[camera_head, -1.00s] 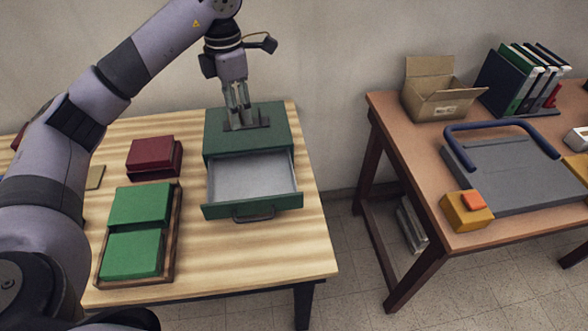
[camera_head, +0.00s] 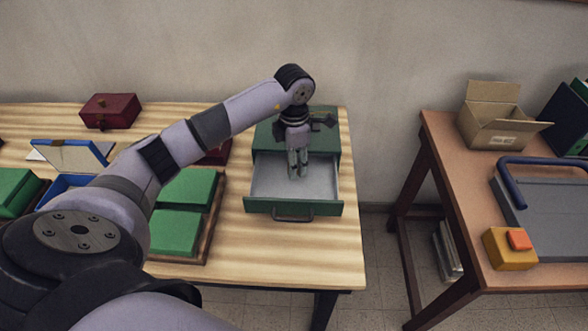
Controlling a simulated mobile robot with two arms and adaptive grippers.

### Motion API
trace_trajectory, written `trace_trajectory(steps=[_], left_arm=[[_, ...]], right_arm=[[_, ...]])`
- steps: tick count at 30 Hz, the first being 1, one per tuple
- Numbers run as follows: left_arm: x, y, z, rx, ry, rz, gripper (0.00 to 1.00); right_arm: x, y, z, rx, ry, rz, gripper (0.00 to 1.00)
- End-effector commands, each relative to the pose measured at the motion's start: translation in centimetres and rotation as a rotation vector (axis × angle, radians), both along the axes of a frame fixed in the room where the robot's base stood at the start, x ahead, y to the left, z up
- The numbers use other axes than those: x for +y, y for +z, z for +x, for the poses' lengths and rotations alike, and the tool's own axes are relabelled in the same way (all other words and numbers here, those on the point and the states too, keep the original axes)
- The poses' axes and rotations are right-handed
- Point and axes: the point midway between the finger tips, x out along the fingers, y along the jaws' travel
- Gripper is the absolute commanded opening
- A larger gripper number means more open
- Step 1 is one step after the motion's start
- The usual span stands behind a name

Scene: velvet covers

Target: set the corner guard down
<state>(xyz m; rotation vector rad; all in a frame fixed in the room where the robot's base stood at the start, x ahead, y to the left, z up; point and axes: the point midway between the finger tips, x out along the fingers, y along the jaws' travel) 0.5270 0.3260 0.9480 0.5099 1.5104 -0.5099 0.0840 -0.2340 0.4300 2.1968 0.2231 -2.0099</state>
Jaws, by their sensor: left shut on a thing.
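My left gripper (camera_head: 298,172) points down over the open drawer (camera_head: 262,180) of the green cabinet (camera_head: 268,140). Its fingers are shut on a small greyish piece, taken as the corner guard, which barely stands out from the fingers. I cannot tell whether it touches the drawer floor. The visible drawer floor is pale and bare. My left arm crosses in front of the table and hides part of it. My right gripper is not in view.
Green velvet blocks (camera_head: 176,232) lie in a wooden tray left of the drawer. A dark red box (camera_head: 110,110) and an open blue box (camera_head: 70,155) stand further left. The second table (camera_head: 450,160) holds an open carton (camera_head: 492,125) and a yellow block (camera_head: 508,248).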

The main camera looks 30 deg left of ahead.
Motion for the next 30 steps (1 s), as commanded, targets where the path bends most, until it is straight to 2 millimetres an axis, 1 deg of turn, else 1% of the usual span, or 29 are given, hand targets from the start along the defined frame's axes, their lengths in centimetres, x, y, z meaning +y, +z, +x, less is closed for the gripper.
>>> trace_trajectory(steps=[7, 9, 15, 19, 20, 21, 24, 30], left_arm=[[-0.1, -3.4, -0.1, 0.003, -0.001, -0.001, 0.21], [0.0, -3.8, -0.1, 0.001, 0.0, 0.0, 0.21], [0.0, -3.8, 0.0, 0.0, -0.001, 0.0, 0.21], [0.0, -4.3, 0.0, 0.0, -0.001, 0.0, 0.21], [0.0, -4.2, 0.0, 0.0, -0.001, 0.0, 0.39], [0.0, -4.1, 0.0, 0.0, -0.001, 0.0, 0.42], [0.0, -4.1, 0.0, 0.0, -0.001, 0.0, 0.47], [0.0, -4.1, 0.0, 0.001, -0.001, 0.0, 0.47]], right_arm=[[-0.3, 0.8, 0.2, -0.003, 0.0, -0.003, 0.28], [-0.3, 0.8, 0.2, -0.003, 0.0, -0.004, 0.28], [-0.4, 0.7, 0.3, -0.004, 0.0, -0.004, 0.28], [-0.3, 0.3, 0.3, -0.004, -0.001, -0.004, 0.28], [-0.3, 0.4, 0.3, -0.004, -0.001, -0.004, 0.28], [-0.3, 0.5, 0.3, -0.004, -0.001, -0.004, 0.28], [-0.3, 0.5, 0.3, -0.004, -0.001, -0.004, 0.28], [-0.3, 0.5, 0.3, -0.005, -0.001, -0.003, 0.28]])
